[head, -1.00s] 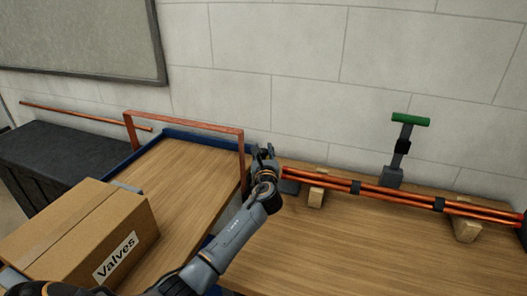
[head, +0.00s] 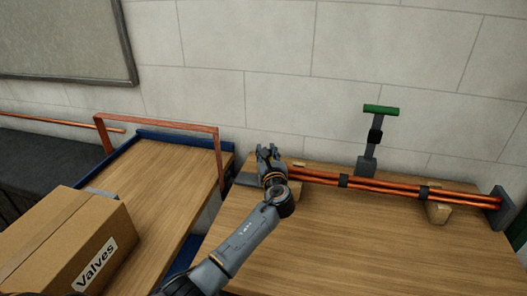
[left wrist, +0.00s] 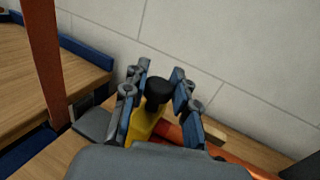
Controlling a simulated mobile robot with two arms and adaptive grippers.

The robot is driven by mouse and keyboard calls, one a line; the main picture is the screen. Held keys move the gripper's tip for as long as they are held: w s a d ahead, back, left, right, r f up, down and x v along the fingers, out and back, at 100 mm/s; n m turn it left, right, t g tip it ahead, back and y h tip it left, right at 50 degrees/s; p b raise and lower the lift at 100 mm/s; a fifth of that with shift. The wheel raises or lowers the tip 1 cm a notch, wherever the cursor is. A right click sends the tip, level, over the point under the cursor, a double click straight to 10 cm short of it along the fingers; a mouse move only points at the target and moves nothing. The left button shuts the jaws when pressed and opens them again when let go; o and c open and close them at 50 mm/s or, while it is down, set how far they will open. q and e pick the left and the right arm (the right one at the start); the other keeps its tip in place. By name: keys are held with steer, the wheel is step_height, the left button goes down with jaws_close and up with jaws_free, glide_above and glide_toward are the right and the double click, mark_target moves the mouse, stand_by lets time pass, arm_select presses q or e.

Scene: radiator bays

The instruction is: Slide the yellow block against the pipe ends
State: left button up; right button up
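The yellow block (left wrist: 145,123) shows in the left wrist view, with a black round knob (left wrist: 158,92) on it. It stands just left of the end of the orange pipes (left wrist: 192,139). My left gripper (left wrist: 161,72) is open, with one finger on each side of the knob and small gaps beside it. In the head view, my left gripper (head: 268,154) is at the left end of the pipe bundle (head: 385,186) and hides the block. I cannot tell whether the block touches the pipe ends. My right gripper is out of view.
The pipes lie on wooden supports (head: 437,213), with a grey end plate (head: 491,211) at right and a green-handled lever (head: 380,110) behind. A copper frame (head: 160,127) stands left of the gripper. A Valves box (head: 62,250) is at lower left. The front worktop is clear.

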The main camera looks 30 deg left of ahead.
arm_select(q)
steer(key=o, duration=0.4)
steer(key=shift+d, duration=0.15)
steer(key=shift+s+d+f, duration=0.1)
steer(key=shift+s, duration=0.15)
steer(key=v, duration=1.1)
steer(key=shift+s+d, duration=0.15)
steer(key=shift+s, duration=0.05)
